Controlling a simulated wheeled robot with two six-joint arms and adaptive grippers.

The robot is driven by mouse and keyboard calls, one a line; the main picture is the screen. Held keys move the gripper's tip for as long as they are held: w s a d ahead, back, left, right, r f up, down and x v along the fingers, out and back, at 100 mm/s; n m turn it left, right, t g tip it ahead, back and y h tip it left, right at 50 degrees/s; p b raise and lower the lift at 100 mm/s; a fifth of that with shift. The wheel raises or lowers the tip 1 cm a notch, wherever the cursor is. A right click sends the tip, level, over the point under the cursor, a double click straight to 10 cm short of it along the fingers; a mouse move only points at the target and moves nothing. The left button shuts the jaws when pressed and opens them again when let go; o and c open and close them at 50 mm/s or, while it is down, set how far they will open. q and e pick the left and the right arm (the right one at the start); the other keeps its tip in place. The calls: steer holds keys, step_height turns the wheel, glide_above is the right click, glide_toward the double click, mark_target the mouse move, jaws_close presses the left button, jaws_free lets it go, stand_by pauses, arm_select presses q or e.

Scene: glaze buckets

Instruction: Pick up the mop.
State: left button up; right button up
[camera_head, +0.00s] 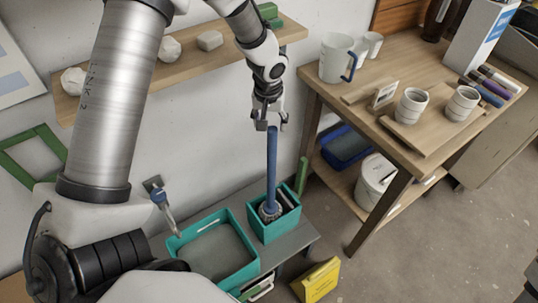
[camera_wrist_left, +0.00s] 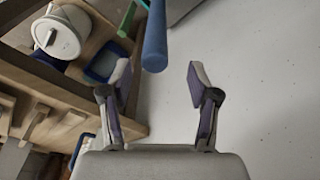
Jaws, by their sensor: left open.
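The mop has a blue handle (camera_head: 272,165) and a grey head (camera_head: 269,210). It stands nearly upright with its head in a small teal bucket (camera_head: 270,232). My left gripper (camera_head: 272,122) is open, just above the top of the handle. In the left wrist view the blue handle (camera_wrist_left: 155,40) shows ahead of the spread fingers of the left gripper (camera_wrist_left: 160,75), roughly centred between them. I cannot tell whether the fingers overlap the handle's top, but they are not closed on it. My right gripper is not in view.
A wider teal tray (camera_head: 215,222) sits left of the bucket on a low grey bench. A wooden table (camera_head: 410,65) with cups stands at right, a white bucket (camera_head: 375,180) on its lower shelf. A yellow box (camera_head: 318,281) is on the floor. A wall shelf (camera_head: 195,65) holds stones.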

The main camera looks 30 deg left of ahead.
mark_target(273, 139)
arm_select(q)
steer(key=shift+w+d+f, duration=0.2)
steer(key=shift+d+f, duration=0.1)
steer(key=shift+f, duration=0.25)
steer(key=shift+w+d+f, duration=0.15)
steer(key=shift+d+f, duration=0.1)
steer(key=shift+f, duration=0.25)
steer(key=f+p, duration=0.1)
steer(key=f, duration=0.1)
steer(key=a+f+p, duration=0.1)
steer(key=f, duration=0.2)
steer(key=shift+w+a+f, duration=0.1)
steer(key=shift+f, duration=0.25)
steer(key=shift+w+d, duration=0.15)
steer(key=shift+d, duration=0.1)
steer(key=shift+c, duration=0.7)
steer(key=shift+a, duration=0.1)
jaws_close()
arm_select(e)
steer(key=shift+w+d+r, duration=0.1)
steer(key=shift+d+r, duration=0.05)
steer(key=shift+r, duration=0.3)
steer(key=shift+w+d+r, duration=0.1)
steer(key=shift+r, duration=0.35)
